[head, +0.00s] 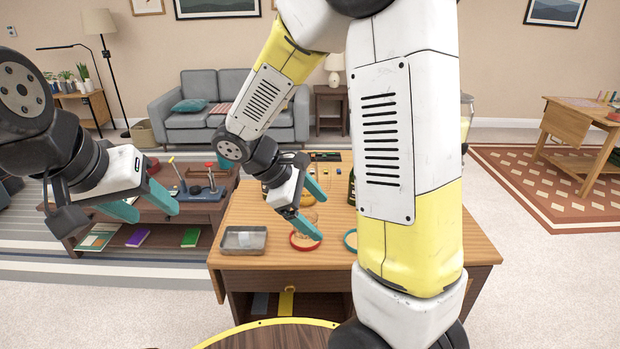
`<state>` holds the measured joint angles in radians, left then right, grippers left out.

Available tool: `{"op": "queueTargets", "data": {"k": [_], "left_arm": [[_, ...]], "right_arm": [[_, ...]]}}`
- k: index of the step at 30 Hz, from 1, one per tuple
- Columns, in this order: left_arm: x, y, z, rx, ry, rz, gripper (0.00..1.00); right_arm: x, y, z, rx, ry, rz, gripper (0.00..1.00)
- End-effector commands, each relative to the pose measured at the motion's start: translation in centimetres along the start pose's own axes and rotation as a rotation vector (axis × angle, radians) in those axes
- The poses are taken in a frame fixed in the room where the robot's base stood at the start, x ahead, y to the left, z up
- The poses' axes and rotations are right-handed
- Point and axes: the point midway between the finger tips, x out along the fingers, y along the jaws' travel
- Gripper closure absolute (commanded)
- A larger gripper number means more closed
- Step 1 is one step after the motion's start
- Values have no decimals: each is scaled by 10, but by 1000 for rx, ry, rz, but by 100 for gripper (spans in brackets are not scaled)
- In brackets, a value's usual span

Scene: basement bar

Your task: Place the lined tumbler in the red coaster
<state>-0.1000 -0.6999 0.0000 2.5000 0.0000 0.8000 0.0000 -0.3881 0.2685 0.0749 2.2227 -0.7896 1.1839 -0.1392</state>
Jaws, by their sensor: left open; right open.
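The red coaster (304,249) is a ring lying on the near part of the wooden table. My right gripper (322,218) is open above the table, its teal fingers pointing down and right. Its lower fingertip overlaps the far side of the red coaster in the head view. A faint, clear, rounded shape (309,214) shows between these fingers. It may be the lined tumbler, but I cannot make out lines or tell whether it touches the fingers. My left gripper (158,217) is open and empty, far left of the coaster, in front of the low table.
A teal coaster (346,245) lies right of the red one, partly hidden by my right arm. A metal tray (243,251) lies at the table's left edge. A dark bottle (352,190) stands farther back. My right arm hides the table's right side.

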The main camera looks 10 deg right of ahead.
Motion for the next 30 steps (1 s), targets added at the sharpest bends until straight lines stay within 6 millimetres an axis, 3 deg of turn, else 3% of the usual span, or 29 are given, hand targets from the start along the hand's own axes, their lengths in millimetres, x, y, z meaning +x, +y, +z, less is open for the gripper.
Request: {"op": "queueTargets", "data": {"k": [1, 6, 16, 22, 30], "left_arm": [[0, 0, 0, 0, 0, 0, 49], [0, 0, 0, 0, 0, 0, 49], [0, 0, 0, 0, 0, 0, 49], [0, 0, 0, 0, 0, 0, 49], [0, 0, 0, 0, 0, 0, 49]], "right_arm": [[-8, -4, 17, 99, 64, -39, 15], [-33, -26, 53, 417, 291, -176, 15], [-94, -51, 97, 977, 750, -365, 15], [-114, -55, 108, 1129, 898, -411, 15], [-117, -55, 110, 1149, 918, -419, 15]]}}
